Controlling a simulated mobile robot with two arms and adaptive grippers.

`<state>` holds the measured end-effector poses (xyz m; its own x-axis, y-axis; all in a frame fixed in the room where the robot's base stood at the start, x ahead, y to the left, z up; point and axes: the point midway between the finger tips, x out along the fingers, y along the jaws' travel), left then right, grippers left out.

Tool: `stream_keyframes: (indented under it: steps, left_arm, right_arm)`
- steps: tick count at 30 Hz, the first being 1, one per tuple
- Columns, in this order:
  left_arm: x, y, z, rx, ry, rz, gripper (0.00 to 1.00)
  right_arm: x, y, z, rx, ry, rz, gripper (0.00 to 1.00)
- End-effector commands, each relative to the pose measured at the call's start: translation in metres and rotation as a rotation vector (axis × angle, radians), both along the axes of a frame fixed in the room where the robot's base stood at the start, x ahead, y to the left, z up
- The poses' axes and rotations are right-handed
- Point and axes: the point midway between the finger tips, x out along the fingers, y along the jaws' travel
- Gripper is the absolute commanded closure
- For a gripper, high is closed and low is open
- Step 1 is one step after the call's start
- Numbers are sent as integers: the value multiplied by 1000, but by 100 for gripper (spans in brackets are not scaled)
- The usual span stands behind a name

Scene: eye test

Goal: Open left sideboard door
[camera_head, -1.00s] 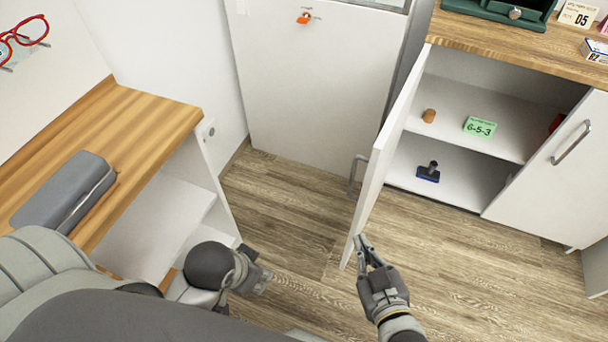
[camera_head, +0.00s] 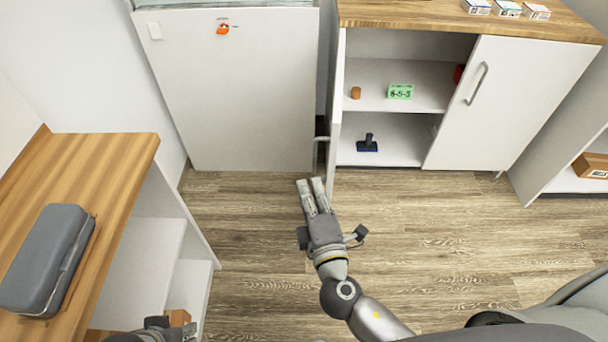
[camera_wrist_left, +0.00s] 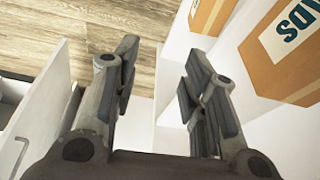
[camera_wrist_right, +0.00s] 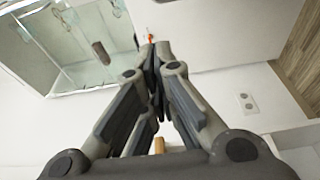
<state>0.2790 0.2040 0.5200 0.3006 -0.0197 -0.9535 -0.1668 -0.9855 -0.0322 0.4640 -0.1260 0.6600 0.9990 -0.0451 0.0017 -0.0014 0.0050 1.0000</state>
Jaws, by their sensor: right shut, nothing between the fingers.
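The left sideboard door (camera_head: 335,115) stands wide open, seen nearly edge-on in the head view, with its bar handle (camera_head: 320,150) on its left face. The sideboard's open left side shows two shelf levels. My right gripper (camera_head: 311,183) is just left of the door's lower end, below the handle. It is shut and empty, and I cannot tell whether it touches the door. Its fingers also show together in the right wrist view (camera_wrist_right: 155,58). My left gripper (camera_head: 165,328) is partly cut off at the lower left. Its fingers are apart and empty in the left wrist view (camera_wrist_left: 160,62).
Inside the sideboard are a brown cylinder (camera_head: 356,92), a green card (camera_head: 400,92) and a blue-black stamp (camera_head: 367,144). The right door (camera_head: 510,105) is closed. A wooden-topped desk (camera_head: 95,170) with a grey case (camera_head: 45,260) stands left. The floor in the middle is clear.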

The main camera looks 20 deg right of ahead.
Motion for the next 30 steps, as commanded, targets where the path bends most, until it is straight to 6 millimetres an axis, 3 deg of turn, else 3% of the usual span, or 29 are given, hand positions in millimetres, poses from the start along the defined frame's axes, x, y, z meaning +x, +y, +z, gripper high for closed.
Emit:
stream_keyframes:
  steps: [17,22,30]
  left_arm:
    - [4,-3,-29,-2,23,0,60]
    - [6,-2,-34,0,19,-2,60]
    - [5,-2,-36,0,24,-4,60]
  right_arm:
    - [97,-5,2,3,-1,1,100]
    - [83,-29,0,1,2,2,100]
    - [78,-41,0,4,2,2,100]
